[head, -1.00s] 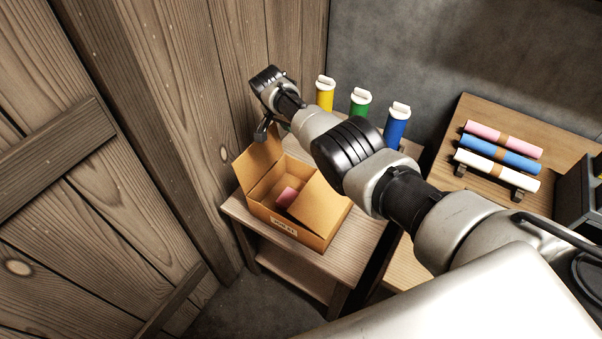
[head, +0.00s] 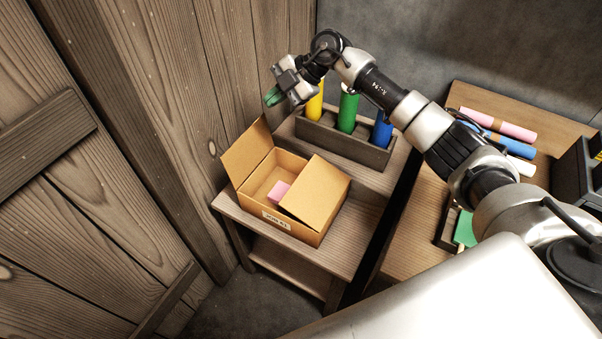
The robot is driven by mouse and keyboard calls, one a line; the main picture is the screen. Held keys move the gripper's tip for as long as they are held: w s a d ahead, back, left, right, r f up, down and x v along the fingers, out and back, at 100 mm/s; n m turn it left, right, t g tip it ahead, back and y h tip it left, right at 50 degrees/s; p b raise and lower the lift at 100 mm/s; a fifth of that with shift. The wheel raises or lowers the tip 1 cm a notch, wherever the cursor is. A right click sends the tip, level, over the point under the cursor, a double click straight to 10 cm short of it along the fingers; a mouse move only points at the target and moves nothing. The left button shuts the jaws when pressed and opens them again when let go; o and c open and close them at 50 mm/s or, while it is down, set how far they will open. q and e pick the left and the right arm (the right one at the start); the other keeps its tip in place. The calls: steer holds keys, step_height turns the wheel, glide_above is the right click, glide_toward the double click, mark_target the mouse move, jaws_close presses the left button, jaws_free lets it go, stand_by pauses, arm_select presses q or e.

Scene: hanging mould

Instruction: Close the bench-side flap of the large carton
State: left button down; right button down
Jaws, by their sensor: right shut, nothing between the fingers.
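The large carton (head: 303,230) stands open on a small wooden stand, with a pink block (head: 279,191) inside. Its left flap (head: 247,151) stands up and leans outward. Its right flap (head: 318,190), on the bench side, lies over the right part of the opening; I cannot tell whether it is fully flat. My right gripper (head: 272,97) is shut and empty, with greenish fingertips. It is above and behind the carton, near the wooden wall, apart from both flaps. My left gripper is not in view.
A dark rack (head: 345,142) with yellow, green and blue cylinders stands behind the carton, close to my right arm. The wooden bench (head: 402,262) at right holds pink, blue and white rolls. A plank wall (head: 165,130) bounds the left.

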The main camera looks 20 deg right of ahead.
steer(key=s+d+f+n+g+h, duration=0.2)
steer(key=s+d+f+g+h, duration=0.2)
steer(key=s+d+f+h, duration=0.3)
steer(key=y, duration=0.1)
glide_toward(298, 181)
steer(key=x, duration=0.5)
steer(key=shift+s+a+f, duration=0.1)
steer(key=shift+s+f, duration=0.15)
steer(key=shift+s, duration=0.1)
steer(key=shift+w+a+f, duration=0.15)
steer(key=shift+w+f, duration=0.1)
steer(key=shift+f, duration=0.45)
steer(key=shift+m+g+h, duration=0.3)
steer(key=shift+g, duration=0.1)
steer(key=f+b, duration=0.1)
steer(key=w+f, duration=0.1)
steer(key=a+f+b, duration=0.1)
steer(key=f, duration=0.1)
steer(key=shift+w+f+b, duration=0.1)
steer(key=shift+w+b, duration=0.1)
steer(key=shift+b, duration=0.15)
steer(key=shift+s, duration=0.1)
